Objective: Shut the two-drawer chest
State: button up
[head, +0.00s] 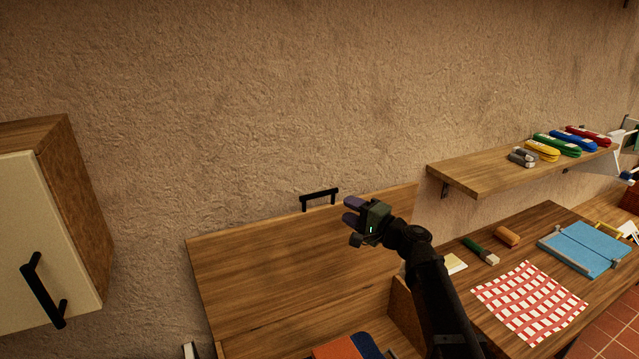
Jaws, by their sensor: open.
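A wide wooden panel (290,262) stands raised against the wall, with a black bar handle (319,198) on its top edge. It looks like the lifted lid of a wooden box, whose right side wall (404,318) shows below. I cannot tell if this is the two-drawer chest; no drawer fronts show. My gripper (349,211) is open and empty. It appears in front of the panel's upper right part, just right of and below the handle, and seems apart from it.
An orange and blue item (350,347) lies inside the box. A wall cabinet (45,225) hangs left. A shelf (480,174) holds coloured bundles. The right table (540,225) bears a checkered cloth (530,303), a blue folder-like item (585,248) and a green brush-like item (480,250).

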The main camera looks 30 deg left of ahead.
aim_at(321, 196)
jog(key=x, duration=1)
jog(key=shift+a+p, duration=0.35)
jog(key=shift+a, duration=0.05)
jog(key=shift+f, duration=0.1)
grip_shut()
